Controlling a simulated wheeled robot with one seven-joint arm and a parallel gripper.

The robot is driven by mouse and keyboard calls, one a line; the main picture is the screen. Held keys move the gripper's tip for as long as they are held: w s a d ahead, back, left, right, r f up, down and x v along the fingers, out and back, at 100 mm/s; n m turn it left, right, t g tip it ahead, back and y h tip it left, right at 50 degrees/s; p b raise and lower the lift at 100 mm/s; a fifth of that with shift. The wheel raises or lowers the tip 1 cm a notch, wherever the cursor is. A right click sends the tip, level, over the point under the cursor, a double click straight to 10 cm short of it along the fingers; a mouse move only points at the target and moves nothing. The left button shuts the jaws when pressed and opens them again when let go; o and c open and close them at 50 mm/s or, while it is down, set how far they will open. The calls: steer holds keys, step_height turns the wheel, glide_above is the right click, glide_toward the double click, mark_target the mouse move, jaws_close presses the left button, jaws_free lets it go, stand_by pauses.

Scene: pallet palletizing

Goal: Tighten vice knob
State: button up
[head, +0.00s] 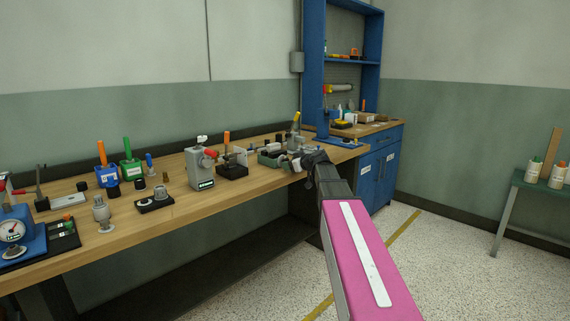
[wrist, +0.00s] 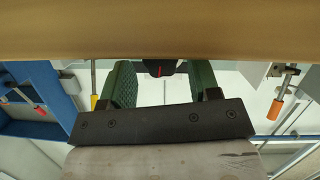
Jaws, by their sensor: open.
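My gripper (head: 296,163) is at the front edge of the bench, right of its middle, close to a grey-green vice-like fixture (head: 268,160). In the wrist view my gripper (wrist: 160,75) shows two green textured fingers, spread apart. In the head view my gripper and arm hide the knob.
The wooden bench (head: 235,187) fills the left and middle. A grey machine (head: 200,168), an orange-handled fixture (head: 231,170) and a yellow-topped lever (head: 296,118) stand near the gripper. A blue cabinet (head: 378,180) is at the right. The bench edge (wrist: 160,30) crosses the wrist view.

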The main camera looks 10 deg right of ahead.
steer(key=shift+w+a, duration=0.75)
steer(key=shift+w, duration=0.25)
